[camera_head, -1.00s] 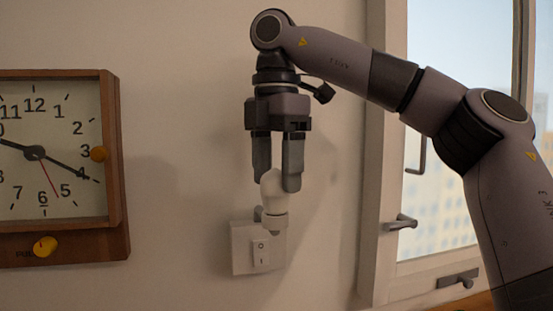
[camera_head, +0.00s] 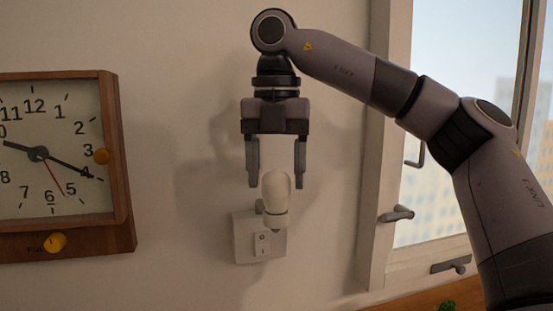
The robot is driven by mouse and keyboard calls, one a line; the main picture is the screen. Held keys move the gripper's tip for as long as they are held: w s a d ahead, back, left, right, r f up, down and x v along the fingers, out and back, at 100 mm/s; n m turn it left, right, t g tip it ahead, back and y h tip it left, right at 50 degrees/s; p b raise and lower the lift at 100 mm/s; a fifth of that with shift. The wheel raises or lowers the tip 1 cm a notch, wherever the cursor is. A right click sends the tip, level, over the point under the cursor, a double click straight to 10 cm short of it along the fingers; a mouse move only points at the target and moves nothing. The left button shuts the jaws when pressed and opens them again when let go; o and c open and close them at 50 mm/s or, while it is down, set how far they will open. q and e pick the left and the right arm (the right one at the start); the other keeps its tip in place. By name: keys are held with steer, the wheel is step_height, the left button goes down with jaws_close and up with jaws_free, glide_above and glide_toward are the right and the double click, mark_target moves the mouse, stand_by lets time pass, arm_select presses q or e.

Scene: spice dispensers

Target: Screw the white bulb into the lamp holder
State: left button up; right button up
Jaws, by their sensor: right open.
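The white bulb (camera_head: 276,186) stands upright in the lamp holder (camera_head: 274,221), seated on top of it. The lamp holder sticks out from a white wall plate with a rocker switch (camera_head: 262,244). My right gripper (camera_head: 276,180) points down with its fingers spread, one on each side of the bulb's upper part, with gaps between them and the bulb. How deep the bulb sits in the holder is hidden. My left gripper is not in view.
A wooden wall clock (camera_head: 110,150) with yellow knobs hangs at the left. A window with a frame and handle (camera_head: 397,214) is at the right. A wooden surface (camera_head: 410,300) shows at the bottom right. The wall between clock and bulb is clear.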

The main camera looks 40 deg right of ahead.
steer(key=n+p, duration=0.2)
steer(key=n, duration=0.2)
steer(key=shift+r, duration=0.15)
steer(key=shift+n+p, duration=0.5)
steer(key=shift+n, duration=0.4)
steer(key=c, duration=1)
